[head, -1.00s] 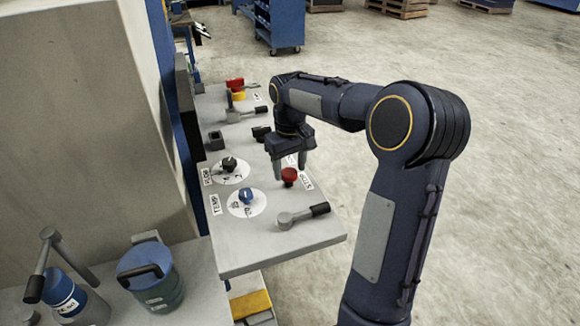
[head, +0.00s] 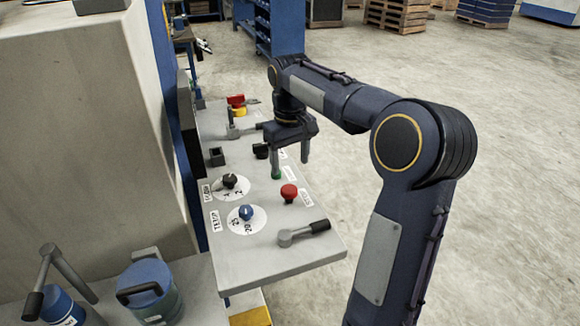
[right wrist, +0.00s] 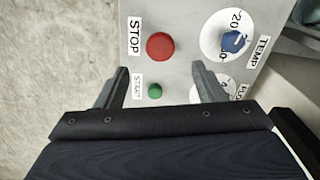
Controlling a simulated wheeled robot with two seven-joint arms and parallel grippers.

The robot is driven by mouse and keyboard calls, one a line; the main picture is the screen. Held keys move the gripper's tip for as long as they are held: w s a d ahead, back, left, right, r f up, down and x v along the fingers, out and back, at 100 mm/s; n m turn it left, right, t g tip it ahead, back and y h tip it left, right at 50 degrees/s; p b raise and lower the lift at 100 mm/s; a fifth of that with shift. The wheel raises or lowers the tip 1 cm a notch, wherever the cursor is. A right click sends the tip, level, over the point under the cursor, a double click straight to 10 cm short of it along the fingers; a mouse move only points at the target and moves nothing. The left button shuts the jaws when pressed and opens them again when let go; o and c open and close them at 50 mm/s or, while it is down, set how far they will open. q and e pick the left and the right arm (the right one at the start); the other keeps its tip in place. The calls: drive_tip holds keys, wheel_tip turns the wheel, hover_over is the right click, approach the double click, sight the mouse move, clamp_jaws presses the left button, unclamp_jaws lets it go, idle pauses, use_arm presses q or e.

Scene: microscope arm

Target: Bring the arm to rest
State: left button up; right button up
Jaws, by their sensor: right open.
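My right gripper (head: 291,167) is open and empty, pointing down above the right part of a grey control panel (head: 270,262). In the right wrist view its fingers (right wrist: 160,70) are spread, with the green START button (right wrist: 155,90) between them and the red STOP button (right wrist: 160,46) just beyond. In the head view the green button (head: 275,174) shows by one fingertip, and the red button (head: 289,192) stands nearer the camera. I cannot tell whether the fingertip touches the green button. My left gripper is not in view.
The panel also holds a blue TEMP knob (head: 246,212), a black knob (head: 230,181), a front lever (head: 303,232), and a red-and-yellow switch (head: 237,106) at the back. A blue canister (head: 150,290) stands at lower left. The floor to the right is open.

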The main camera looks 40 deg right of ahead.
idle(0.5)
drive_tip(key=s+a+f+t+y, duration=0.2)
drive_tip(key=s+a, duration=0.6)
drive_tip(key=s, duration=0.3)
drive_tip(key=s+a+f+t+y, duration=0.1)
drive_tip(key=s+a+f+t, duration=0.2)
drive_tip(key=s+a, duration=0.6)
drive_tip(key=shift+s+a+f+m+t+y+p, duration=0.2)
drive_tip(key=shift+s+f+m+t+y+p, duration=0.15)
drive_tip(key=shift+s, duration=0.85)
